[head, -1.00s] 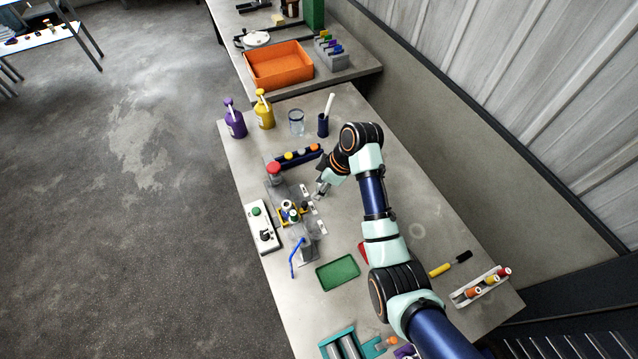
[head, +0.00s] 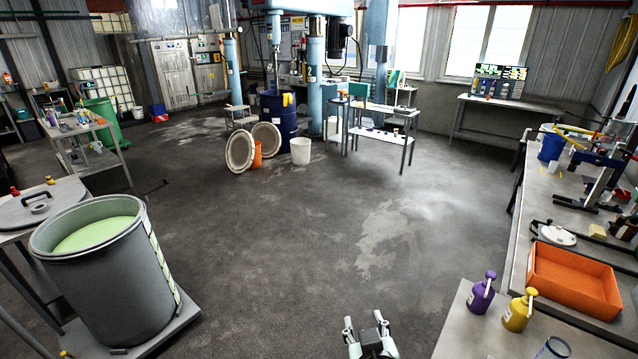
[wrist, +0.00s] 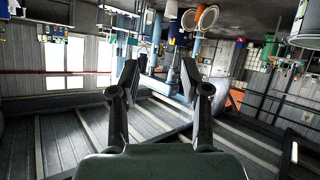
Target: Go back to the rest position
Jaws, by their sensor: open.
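My gripper (head: 366,324) shows at the bottom edge of the head view, over the dark floor and left of the bench with the pump bottles. Only its end is in that view; the rest of my arm is out of frame. In the wrist view my gripper (wrist: 158,72) has its two dark fingers spread apart. Nothing is between them, and the room behind appears upside down or turned.
A grey drum (head: 112,280) of pale green liquid stands at left. At right are a purple bottle (head: 481,293), a yellow bottle (head: 517,313) and an orange tray (head: 575,283). Open floor (head: 330,230) lies between. A blue drum (head: 279,125) stands farther back.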

